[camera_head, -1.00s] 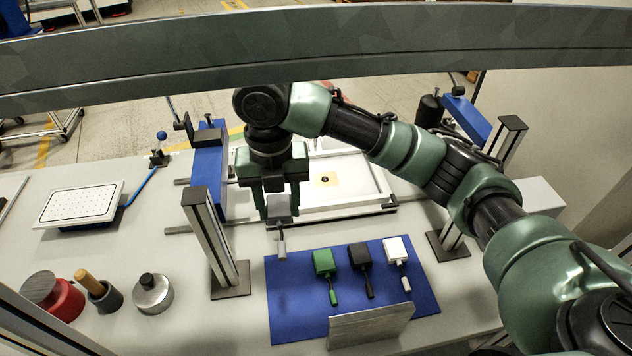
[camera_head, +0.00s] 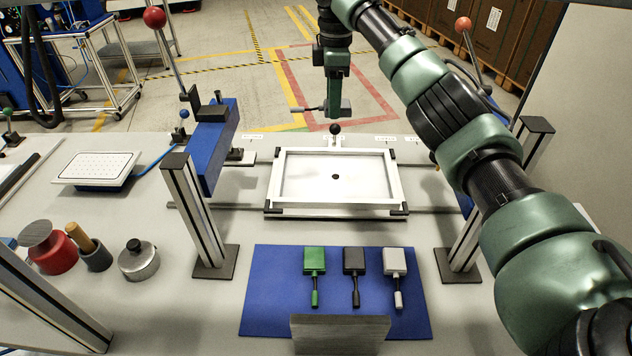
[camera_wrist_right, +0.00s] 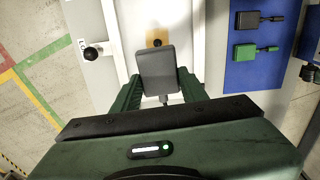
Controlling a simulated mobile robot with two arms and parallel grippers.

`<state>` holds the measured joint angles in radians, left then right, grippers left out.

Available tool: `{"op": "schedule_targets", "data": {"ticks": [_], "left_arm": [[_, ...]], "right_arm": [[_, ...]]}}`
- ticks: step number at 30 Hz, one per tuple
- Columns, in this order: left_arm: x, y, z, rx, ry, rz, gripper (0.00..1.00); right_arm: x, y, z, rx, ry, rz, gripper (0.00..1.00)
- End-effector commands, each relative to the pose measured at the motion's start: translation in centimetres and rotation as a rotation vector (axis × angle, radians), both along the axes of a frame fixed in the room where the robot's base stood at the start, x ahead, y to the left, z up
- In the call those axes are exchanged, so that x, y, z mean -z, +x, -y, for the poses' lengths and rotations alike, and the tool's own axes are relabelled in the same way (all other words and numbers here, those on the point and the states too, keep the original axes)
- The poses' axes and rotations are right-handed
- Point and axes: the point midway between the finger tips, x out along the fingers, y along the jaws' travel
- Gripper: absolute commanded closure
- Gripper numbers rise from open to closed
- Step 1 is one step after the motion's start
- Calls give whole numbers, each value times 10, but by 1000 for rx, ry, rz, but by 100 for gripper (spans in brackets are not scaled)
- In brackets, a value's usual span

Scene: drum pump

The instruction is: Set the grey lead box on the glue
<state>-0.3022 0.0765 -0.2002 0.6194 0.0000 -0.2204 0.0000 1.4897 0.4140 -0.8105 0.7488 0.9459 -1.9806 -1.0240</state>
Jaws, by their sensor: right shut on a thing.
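My right gripper (camera_head: 338,98) is shut on the grey lead box (camera_wrist_right: 157,72) and holds it in the air. In the head view it shows beyond the far side of the white frame (camera_head: 272,185). In the right wrist view the box sits between the two green fingers, its short lead partly hidden by the gripper. A tan patch with a dark dot, which looks like the glue (camera_wrist_right: 158,35), shows just past the box, partly covered by it. In the head view I see only the dark dot on the white plate (camera_head: 310,178), not the tan colour. My left gripper is not in view.
A blue mat (camera_head: 270,290) holds green (camera_head: 314,260), black (camera_head: 354,261) and white (camera_head: 395,261) lead boxes. A grey block (camera_head: 340,335) stands at its front edge. Upright posts (camera_head: 192,215) flank the frame. A red pot (camera_head: 50,250) and a metal pot (camera_head: 139,262) stand left.

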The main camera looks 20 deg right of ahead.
Motion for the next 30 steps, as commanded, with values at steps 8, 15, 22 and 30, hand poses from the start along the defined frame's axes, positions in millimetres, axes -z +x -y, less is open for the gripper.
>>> {"op": "schedule_targets", "data": {"ticks": [8, 15, 22, 30], "left_arm": [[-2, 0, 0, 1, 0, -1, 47], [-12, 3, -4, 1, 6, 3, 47], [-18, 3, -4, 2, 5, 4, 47], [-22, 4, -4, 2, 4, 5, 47]], "right_arm": [[40, 0, 12, 79, -1, -5, 98], [104, -1, 11, 77, -1, -6, 98], [149, 0, 10, 76, 0, -2, 98], [178, 0, 10, 75, 0, -3, 98]]}}
